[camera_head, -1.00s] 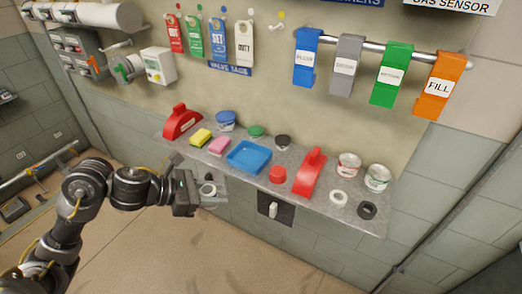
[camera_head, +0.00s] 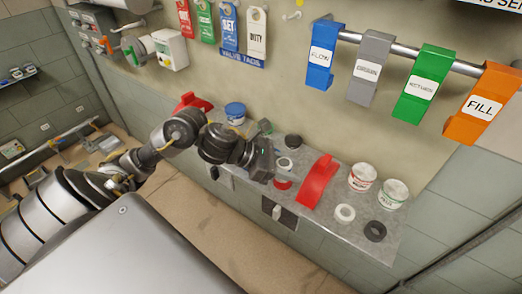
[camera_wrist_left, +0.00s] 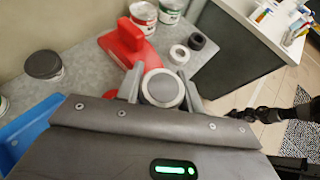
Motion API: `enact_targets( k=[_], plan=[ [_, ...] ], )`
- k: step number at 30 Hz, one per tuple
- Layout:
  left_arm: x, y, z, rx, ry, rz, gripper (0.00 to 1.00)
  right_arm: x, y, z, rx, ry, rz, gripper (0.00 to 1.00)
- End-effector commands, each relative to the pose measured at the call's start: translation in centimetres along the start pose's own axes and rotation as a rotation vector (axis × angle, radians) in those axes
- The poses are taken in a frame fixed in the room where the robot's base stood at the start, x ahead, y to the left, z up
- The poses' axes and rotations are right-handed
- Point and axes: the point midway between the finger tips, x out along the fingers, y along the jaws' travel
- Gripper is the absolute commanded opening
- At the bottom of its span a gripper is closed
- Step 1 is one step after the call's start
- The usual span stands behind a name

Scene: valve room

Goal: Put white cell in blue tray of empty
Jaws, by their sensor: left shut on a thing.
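My left gripper (camera_head: 284,170) is shut on a white round cell (camera_wrist_left: 162,88) with a grey top, seen end-on between the fingers in the left wrist view. The blue tray (camera_wrist_left: 28,122) shows at the left edge of the left wrist view, partly cut off. My right gripper is not in view.
On the grey shelf (camera_head: 340,240) stand a red handled tool (camera_head: 317,182), two cans (camera_head: 362,177), a white ring (camera_head: 345,213), a black ring (camera_head: 375,231), a dark-lidded jar (camera_head: 293,142) and a blue-lidded tin (camera_head: 235,113). Coloured tags hang from a rail above.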

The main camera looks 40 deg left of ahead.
Motion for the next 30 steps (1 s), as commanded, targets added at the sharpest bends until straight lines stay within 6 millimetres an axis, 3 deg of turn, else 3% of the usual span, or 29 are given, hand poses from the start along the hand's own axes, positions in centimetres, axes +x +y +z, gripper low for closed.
enact_targets(
  k=[1, 6, 12, 19, 23, 30],
  plan=[
    [-0.9, 0.0, 0.8, -0.003, 0.012, 0.024, 0.14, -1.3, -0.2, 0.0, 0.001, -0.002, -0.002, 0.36],
    [-2.9, -0.1, 1.1, -0.069, 0.013, 0.137, 0.14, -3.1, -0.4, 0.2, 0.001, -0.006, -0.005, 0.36],
    [-5.0, 0.3, 0.3, -0.134, 0.006, 0.247, 0.14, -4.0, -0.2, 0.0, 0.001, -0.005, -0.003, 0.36],
    [-5.7, 0.6, 0.1, -0.153, -0.002, 0.284, 0.14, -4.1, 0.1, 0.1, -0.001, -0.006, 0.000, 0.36],
    [-5.5, 1.1, -0.5, -0.147, -0.004, 0.284, 0.14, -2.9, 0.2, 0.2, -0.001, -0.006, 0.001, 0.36],
    [-5.2, 3.5, -2.4, -0.143, -0.007, 0.286, 0.14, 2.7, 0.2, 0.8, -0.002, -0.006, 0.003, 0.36]
  ],
)
